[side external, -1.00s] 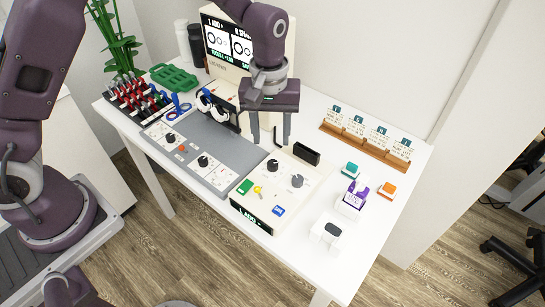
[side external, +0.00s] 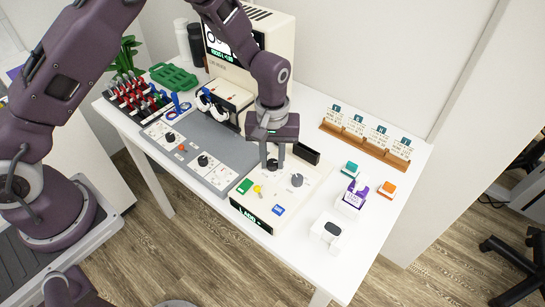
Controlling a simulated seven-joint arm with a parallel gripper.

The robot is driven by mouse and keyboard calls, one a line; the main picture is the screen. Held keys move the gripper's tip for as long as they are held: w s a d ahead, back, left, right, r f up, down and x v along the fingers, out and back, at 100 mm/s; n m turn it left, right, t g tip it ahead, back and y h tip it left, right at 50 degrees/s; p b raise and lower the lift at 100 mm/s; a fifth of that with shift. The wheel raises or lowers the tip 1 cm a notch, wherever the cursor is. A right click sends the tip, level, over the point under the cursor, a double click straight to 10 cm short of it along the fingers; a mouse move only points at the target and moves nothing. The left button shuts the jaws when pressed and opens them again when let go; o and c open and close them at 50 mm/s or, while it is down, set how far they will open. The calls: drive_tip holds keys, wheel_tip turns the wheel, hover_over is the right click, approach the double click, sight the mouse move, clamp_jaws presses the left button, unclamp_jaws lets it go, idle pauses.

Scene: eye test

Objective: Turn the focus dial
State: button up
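A cream control box (side external: 252,212) stands on the white table. It has a black dial (side external: 272,164) and, to the right, a grey dial (side external: 297,180); I cannot read their labels, so I cannot tell which is the focus dial. My gripper (side external: 272,162) points down over the box with its fingers on both sides of the black dial, closed in around it. The fingers partly hide this dial. The grey dial is free. A cream machine with a screen (side external: 222,48) stands behind; my arm covers part of the screen.
A grey panel (side external: 220,178) with two more black knobs lies left of the box. A black block (side external: 307,154) stands close behind the dials. A wooden card rack (side external: 365,147), small colored blocks and bottles stand right. A rack of red-and-black items (side external: 138,96) is at left.

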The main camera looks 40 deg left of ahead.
sight(273, 162)
drive_tip(key=shift+m, duration=0.4)
clamp_jaws()
drive_tip(key=m, duration=0.3)
drive_tip(key=shift+m, duration=2.3)
drive_tip(key=o, duration=1)
unclamp_jaws()
wheel_tip(273, 162, up, 7)
drive_tip(key=shift+r, duration=0.1)
